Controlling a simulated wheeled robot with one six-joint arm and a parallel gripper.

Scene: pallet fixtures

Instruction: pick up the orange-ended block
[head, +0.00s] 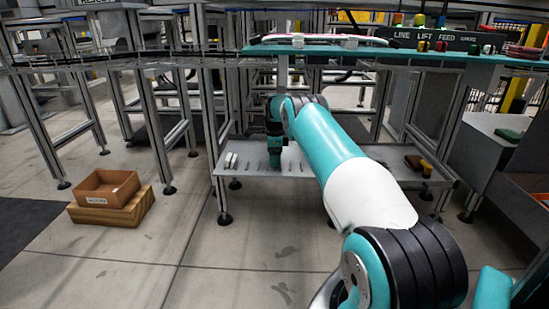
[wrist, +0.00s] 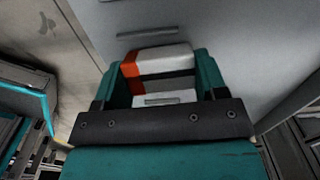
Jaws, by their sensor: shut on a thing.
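The orange-ended block (wrist: 165,62) shows in the wrist view between the two teal fingers of my gripper (wrist: 166,70). It is pale grey with a dark band across it and an orange end on the left. My gripper is shut on it, with a finger at each end. In the head view my gripper (head: 275,152) points down over the low grey shelf (head: 300,172). The block cannot be made out there. I cannot tell whether it touches the shelf or is held just above it.
A small white thing (head: 231,160) stands at the shelf's left end, and a brown and yellow thing (head: 419,165) at its right. A teal worktop (head: 350,49) lies above the shelf.

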